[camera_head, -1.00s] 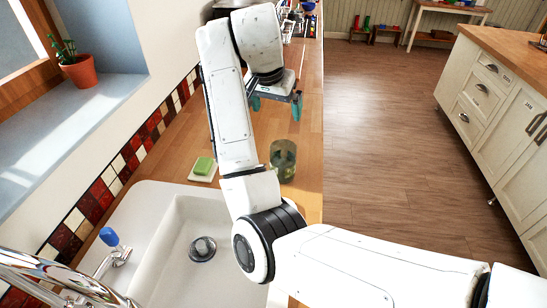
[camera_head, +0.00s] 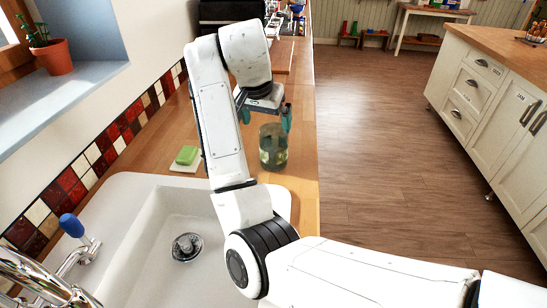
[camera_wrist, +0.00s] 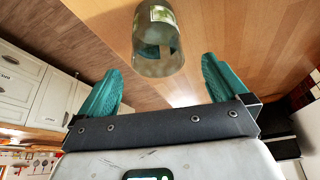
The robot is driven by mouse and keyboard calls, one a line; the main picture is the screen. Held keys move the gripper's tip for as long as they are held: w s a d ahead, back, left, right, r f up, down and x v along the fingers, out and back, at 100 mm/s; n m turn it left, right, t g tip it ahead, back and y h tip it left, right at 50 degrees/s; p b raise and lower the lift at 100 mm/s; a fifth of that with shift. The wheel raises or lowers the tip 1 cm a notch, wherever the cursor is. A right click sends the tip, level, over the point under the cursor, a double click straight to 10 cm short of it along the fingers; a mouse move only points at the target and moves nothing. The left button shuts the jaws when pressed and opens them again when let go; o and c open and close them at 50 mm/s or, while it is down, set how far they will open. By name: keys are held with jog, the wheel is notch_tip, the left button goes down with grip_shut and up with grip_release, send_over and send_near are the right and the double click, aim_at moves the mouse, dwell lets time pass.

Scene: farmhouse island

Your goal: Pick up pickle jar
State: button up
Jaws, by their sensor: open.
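The pickle jar (camera_head: 273,150) is a greenish glass jar on the wooden counter, right of the sink's far corner. In the wrist view the jar (camera_wrist: 157,42) shows beyond the fingertips, roughly between the two teal fingers. My gripper (camera_head: 266,112) is open and empty. In the head view its fingers are just above and behind the jar, and the right finger is close to the jar's top. In the wrist view my gripper (camera_wrist: 157,80) has its fingers spread wide, wider than the jar. I cannot tell whether a finger touches the jar.
The wooden counter (camera_head: 165,132) is narrow, with a drop to the floor on its right. A white sink (camera_head: 130,195) with a faucet is in front. A green sponge (camera_head: 187,155) lies on a pale dish left of the jar. A tiled wall (camera_head: 100,155) borders the left.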

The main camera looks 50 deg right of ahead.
aim_at(274, 140)
jog(key=shift+d+p+x, duration=0.15)
jog(key=shift+x, duration=2.55)
jog(key=shift+d+p+x, duration=0.15)
jog(key=shift+x, duration=2.5)
jog(key=shift+s+r, duration=0.1)
jog(key=shift+s, duration=0.05)
jog(key=c, duration=0.9)
jog(key=shift+c, duration=0.6)
jog(key=shift+r, duration=0.15)
